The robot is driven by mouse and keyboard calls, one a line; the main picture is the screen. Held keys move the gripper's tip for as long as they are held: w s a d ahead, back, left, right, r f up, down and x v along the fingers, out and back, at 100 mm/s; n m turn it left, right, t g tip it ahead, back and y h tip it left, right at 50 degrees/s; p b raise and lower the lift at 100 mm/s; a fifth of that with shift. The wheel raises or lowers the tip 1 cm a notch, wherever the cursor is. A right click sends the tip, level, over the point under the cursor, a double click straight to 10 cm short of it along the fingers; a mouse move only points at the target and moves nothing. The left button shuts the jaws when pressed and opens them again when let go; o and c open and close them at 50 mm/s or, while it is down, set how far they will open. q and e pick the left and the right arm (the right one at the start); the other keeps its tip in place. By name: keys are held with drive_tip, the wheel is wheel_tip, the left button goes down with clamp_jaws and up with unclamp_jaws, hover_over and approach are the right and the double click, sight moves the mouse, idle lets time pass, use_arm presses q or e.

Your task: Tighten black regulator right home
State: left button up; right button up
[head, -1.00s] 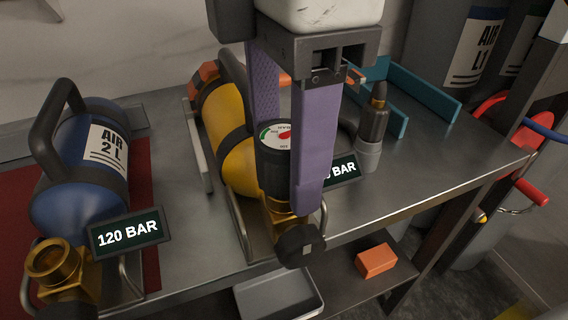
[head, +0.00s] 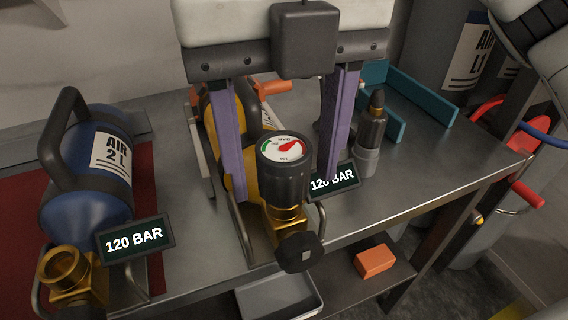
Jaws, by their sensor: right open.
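The black regulator (head: 285,172) stands upright on the brass valve (head: 284,222) of the yellow cylinder (head: 236,150). Its round gauge (head: 284,148) faces up, with a red and green dial. My right gripper (head: 283,180) is open, its two purple fingers on the left and right of the regulator with visible gaps in this view. Whether either finger touches it, I cannot tell. The gripper body hides part of the yellow cylinder. A black knob (head: 299,252) sits at the front of the valve. My left gripper is not in view.
A blue cylinder (head: 86,178) with an open brass valve (head: 68,272) lies at left on a red mat. Two signs read 120 BAR (head: 135,239), one partly hidden behind the right finger. A black-and-grey tool (head: 371,135) stands at right by a teal rack (head: 420,95). An orange block (head: 375,261) lies below.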

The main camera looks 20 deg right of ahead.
drive_tip(key=n, duration=0.5)
drive_tip(key=n+p, duration=0.1)
drive_tip(key=n, duration=0.2)
drive_tip(key=shift+r, duration=0.1)
drive_tip(key=shift+n, duration=0.6)
drive_tip(key=c, duration=1.2)
drive_tip(key=m, duration=0.3)
drive_tip(key=shift+f, duration=0.2)
drive_tip(key=o, duration=0.8)
drive_tip(key=shift+r+m, duration=0.1)
drive_tip(key=shift+m, duration=0.4)
drive_tip(key=o, duration=0.5)
drive_tip(key=shift+c, duration=0.2)
